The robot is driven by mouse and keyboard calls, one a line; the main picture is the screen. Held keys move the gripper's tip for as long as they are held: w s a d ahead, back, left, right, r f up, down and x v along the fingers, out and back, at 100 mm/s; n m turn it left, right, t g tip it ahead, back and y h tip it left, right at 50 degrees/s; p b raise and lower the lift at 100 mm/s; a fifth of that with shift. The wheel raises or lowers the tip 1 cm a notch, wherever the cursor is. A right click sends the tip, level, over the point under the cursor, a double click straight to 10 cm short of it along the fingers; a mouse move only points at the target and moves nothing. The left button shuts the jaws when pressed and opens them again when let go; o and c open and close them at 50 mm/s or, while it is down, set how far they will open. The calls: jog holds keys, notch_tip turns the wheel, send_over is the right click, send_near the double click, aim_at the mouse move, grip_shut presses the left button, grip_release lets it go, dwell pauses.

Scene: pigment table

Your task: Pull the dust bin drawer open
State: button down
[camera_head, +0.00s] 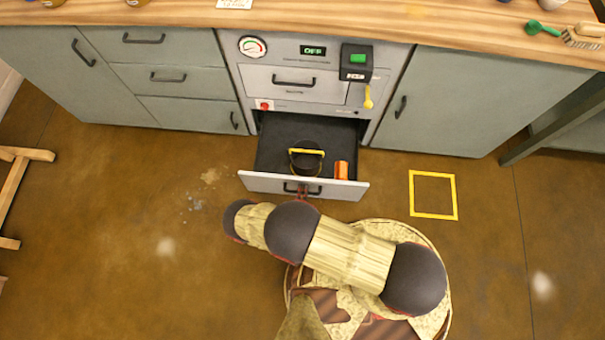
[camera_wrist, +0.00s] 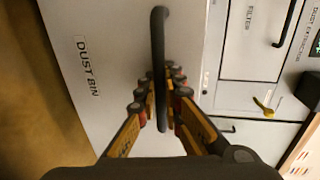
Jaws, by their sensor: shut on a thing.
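The dust bin drawer (camera_head: 335,188) is pulled out from the cabinet below the control panel. Inside it are a dark round bin with a yellow handle (camera_head: 307,152) and an orange item (camera_head: 341,170). In the wrist view the drawer front (camera_wrist: 110,60) carries the label DUST BIN. Its dark bar handle (camera_wrist: 158,45) runs between the fingers of my gripper (camera_wrist: 163,90), which is shut on it. In the head view my gripper (camera_head: 303,190) is at the drawer front, mostly hidden by my arm.
A yellow floor square (camera_head: 433,215) lies to the right.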

jog(key=c, duration=2.2)
grip_release()
